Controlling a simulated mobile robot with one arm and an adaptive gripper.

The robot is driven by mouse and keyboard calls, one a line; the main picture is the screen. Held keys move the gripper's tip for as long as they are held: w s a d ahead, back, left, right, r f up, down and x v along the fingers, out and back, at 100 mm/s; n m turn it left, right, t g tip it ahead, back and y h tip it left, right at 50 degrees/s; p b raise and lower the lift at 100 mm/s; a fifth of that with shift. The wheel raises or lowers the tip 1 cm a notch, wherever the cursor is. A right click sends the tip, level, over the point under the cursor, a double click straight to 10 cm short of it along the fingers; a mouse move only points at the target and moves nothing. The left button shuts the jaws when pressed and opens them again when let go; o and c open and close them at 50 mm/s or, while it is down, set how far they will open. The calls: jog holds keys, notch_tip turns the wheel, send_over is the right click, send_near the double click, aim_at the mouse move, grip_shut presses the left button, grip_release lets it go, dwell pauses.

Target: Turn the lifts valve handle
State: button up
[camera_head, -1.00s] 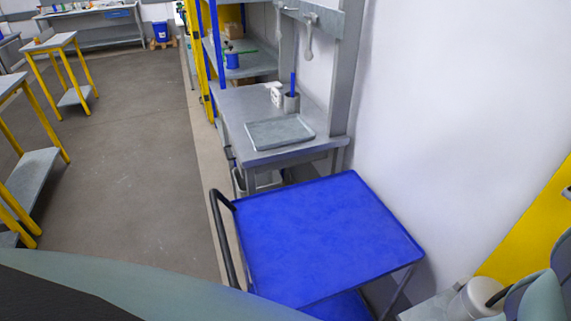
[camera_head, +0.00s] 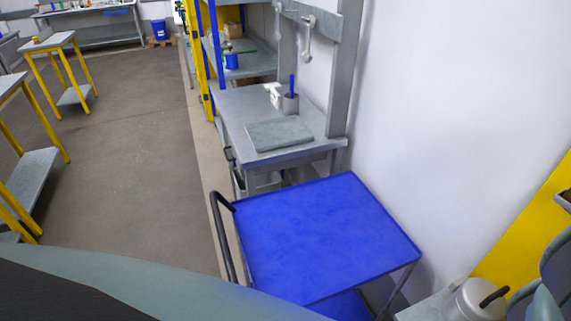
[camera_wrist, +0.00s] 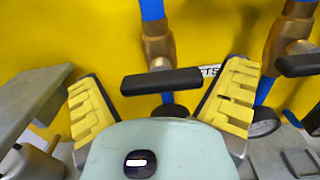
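In the wrist view, a black bar handle (camera_wrist: 162,81) lies nearly level on a brass valve (camera_wrist: 158,47) on a blue pipe, in front of a yellow panel. A white label (camera_wrist: 209,71) beside it is partly covered; its last letters look like "TS". My gripper (camera_wrist: 164,76) is open, with one yellow-padded finger on each side of the handle. The handle appears between the fingers; I cannot tell whether either finger touches it or how deep it sits. The valve and handle do not show in the head view.
A second brass valve (camera_wrist: 290,45) with a black handle (camera_wrist: 298,65) is close on the right. A grey plate (camera_wrist: 35,95) is at left. In the head view, a blue cart (camera_head: 320,240) and a grey bench (camera_head: 240,100) stand along the wall; floor at left is open.

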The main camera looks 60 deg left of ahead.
jog(key=c, duration=0.9)
jog(key=shift+n, duration=0.3)
jog(key=n+b, duration=0.2)
jog(key=n, duration=0.1)
jog(key=shift+d+f, duration=0.1)
jog(key=n+b, duration=0.4)
jog(key=n, duration=0.1)
jog(key=shift+f, duration=0.1)
jog(key=shift+c, duration=0.2)
jog(key=n+b, duration=0.4)
jog(key=b, duration=0.1)
jog(key=shift+n, duration=0.3)
jog(key=n+b, duration=0.2)
jog(key=shift+b, duration=0.3)
jog(key=shift+n+b, duration=1.15)
jog(key=shift+n, duration=0.15)
jog(key=shift+r, duration=0.25)
jog(key=o, duration=1.1)
jog(key=shift+c, duration=0.2)
